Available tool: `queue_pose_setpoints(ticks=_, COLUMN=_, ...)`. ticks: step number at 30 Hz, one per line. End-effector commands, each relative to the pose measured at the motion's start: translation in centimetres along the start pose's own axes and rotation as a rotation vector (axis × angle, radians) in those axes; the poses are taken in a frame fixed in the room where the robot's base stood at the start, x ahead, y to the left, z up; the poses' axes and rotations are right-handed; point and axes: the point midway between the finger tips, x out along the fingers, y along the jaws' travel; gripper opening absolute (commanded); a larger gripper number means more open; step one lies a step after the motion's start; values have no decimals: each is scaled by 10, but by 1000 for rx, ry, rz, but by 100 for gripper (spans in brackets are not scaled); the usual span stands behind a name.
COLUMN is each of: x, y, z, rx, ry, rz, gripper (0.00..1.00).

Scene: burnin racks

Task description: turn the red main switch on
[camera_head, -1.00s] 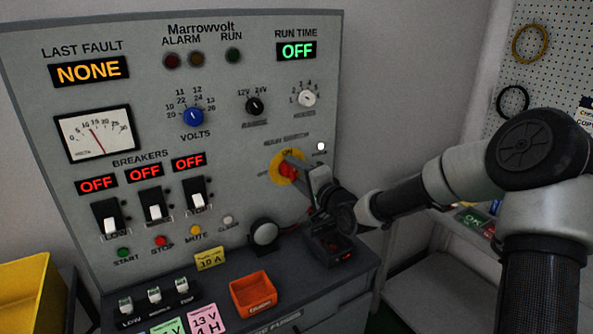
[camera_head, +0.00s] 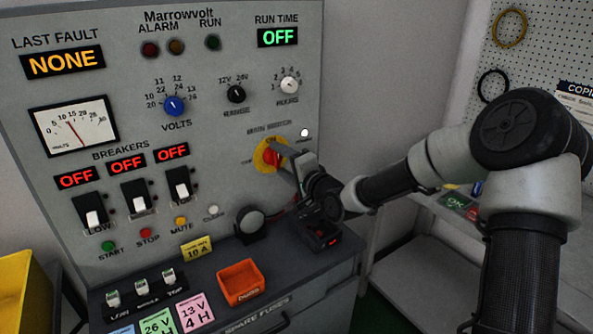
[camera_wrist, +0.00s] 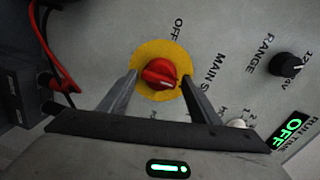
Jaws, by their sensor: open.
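The red main switch (camera_wrist: 161,73) is a red knob on a round yellow plate (camera_wrist: 147,50) on the grey panel. In the wrist view it sits between the two fingers of my gripper (camera_wrist: 156,88), which are open on either side of it. I cannot tell whether a finger touches the knob. "OFF" is printed beside the yellow plate in that view. In the head view the switch (camera_head: 271,160) is partly covered by my gripper (camera_head: 284,157), which reaches it from the right. A white lamp (camera_head: 304,133) is lit to the right of the switch.
The panel (camera_head: 130,215) also carries a blue volts knob (camera_head: 173,106), a black range knob (camera_head: 236,94), and a run-time display (camera_head: 277,37) reading OFF. Three breakers read OFF. Below my gripper, an orange bin (camera_head: 241,282) stands on the ledge.

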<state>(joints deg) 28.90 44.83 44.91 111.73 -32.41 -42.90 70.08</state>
Motion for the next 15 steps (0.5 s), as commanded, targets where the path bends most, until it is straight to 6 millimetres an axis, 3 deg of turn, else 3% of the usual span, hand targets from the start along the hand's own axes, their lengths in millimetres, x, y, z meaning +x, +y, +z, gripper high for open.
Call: queue_pose_setpoints(ticks=15, x=-118, y=-2, z=-2, rx=-1, ry=3, rz=2, gripper=57)
